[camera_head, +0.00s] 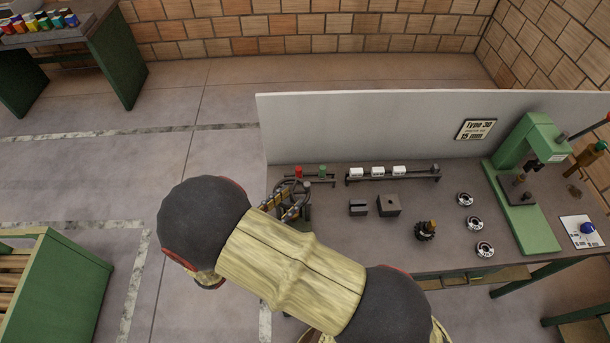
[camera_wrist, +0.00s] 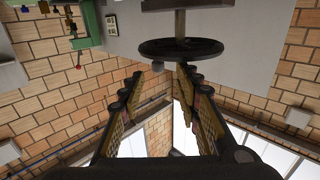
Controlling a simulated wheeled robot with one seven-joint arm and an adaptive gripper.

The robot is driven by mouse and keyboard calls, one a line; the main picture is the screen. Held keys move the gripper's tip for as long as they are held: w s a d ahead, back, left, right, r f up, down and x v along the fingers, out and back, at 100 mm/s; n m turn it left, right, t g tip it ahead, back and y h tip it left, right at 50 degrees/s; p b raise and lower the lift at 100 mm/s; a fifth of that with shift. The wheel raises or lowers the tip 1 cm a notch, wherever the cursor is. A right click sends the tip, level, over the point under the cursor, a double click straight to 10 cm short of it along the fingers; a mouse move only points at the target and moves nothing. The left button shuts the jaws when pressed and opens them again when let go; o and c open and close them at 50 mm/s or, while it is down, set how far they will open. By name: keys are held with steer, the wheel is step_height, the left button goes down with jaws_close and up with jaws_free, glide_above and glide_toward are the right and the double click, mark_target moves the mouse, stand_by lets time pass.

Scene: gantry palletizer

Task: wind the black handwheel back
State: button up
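The black handwheel shows in the wrist view (camera_wrist: 180,48) as a dark disc on a post, just beyond my fingertips. In the head view the handwheel (camera_head: 291,187) is a dark ring at the bench's left end, partly hidden by my gripper and arm. My gripper (camera_wrist: 170,72) has its two fingers apart, with nothing between them but the wall behind. In the head view my gripper (camera_head: 285,202) is close beside the wheel and partly covered by my arm. I cannot tell whether it touches the wheel.
The bench (camera_head: 340,235) has a white back panel (camera_head: 380,125) behind it. Small blocks (camera_head: 388,205), a black knob (camera_head: 426,232), round dials (camera_head: 473,223) and a green press (camera_head: 525,180) are to the right.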

mark_target(307, 184)
steer(key=shift+d, duration=0.15)
steer(key=x, duration=0.7)
steer(key=shift+w+d+p, duration=0.1)
steer(key=shift+d+p, duration=0.15)
steer(key=shift+p, duration=0.1)
steer(key=shift+c, duration=1.4)
jaws_close()
